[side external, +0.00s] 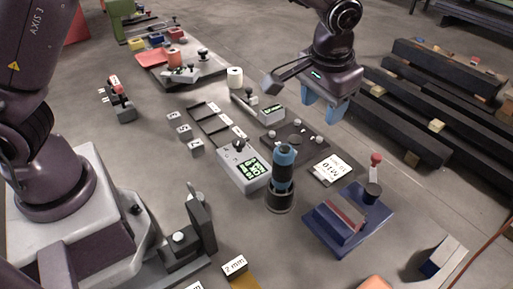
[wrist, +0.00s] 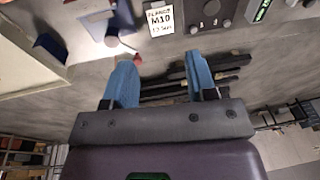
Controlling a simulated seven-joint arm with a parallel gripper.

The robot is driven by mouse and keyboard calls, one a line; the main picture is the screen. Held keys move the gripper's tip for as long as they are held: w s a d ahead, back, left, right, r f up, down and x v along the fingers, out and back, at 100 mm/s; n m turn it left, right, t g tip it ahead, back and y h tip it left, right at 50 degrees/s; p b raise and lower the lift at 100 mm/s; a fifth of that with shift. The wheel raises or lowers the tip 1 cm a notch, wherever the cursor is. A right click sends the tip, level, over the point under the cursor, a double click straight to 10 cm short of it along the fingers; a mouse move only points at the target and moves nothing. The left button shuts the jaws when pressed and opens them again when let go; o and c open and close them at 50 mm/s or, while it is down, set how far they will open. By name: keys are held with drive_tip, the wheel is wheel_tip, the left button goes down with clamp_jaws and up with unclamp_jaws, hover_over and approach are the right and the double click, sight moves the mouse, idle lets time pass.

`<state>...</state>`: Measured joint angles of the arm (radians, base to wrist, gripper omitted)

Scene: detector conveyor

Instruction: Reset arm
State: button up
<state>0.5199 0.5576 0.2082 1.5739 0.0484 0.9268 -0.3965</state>
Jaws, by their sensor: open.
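My gripper (side external: 326,106) hangs at the upper right of the side external view, with its blue fingers pointing down. It is raised above the floor, between the fixtures and the dark beams. In the wrist view my gripper (wrist: 161,75) shows two blue fingers spread apart with nothing between them. A blue and black cylinder (side external: 283,165) stands upright in a dark round base, apart from my gripper. A grey box with green displays (side external: 246,170) is left of the cylinder.
Stacked dark beams (side external: 410,120) lie at the right. A blue fixture (side external: 349,218) with a red-knobbed lever stands at the front right. A white label card (side external: 331,168) lies near the centre. A tray of parts (side external: 185,72) is at the back left. Bare floor separates these things.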

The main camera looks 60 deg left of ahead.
drive_tip(key=s+a+r+t, duration=0.1)
drive_tip(key=s+a+r, duration=0.3)
drive_tip(key=s, duration=0.4)
drive_tip(key=s+a+r+t, duration=0.1)
drive_tip(key=s+a+r, duration=0.3)
drive_tip(key=s, duration=0.4)
drive_tip(key=s+a+r+t+h, duration=0.1)
drive_tip(key=s+a+r+t, duration=0.1)
drive_tip(key=s+a+r, duration=0.2)
drive_tip(key=shift+s+a, duration=1.2)
drive_tip(key=shift+s, duration=1.15)
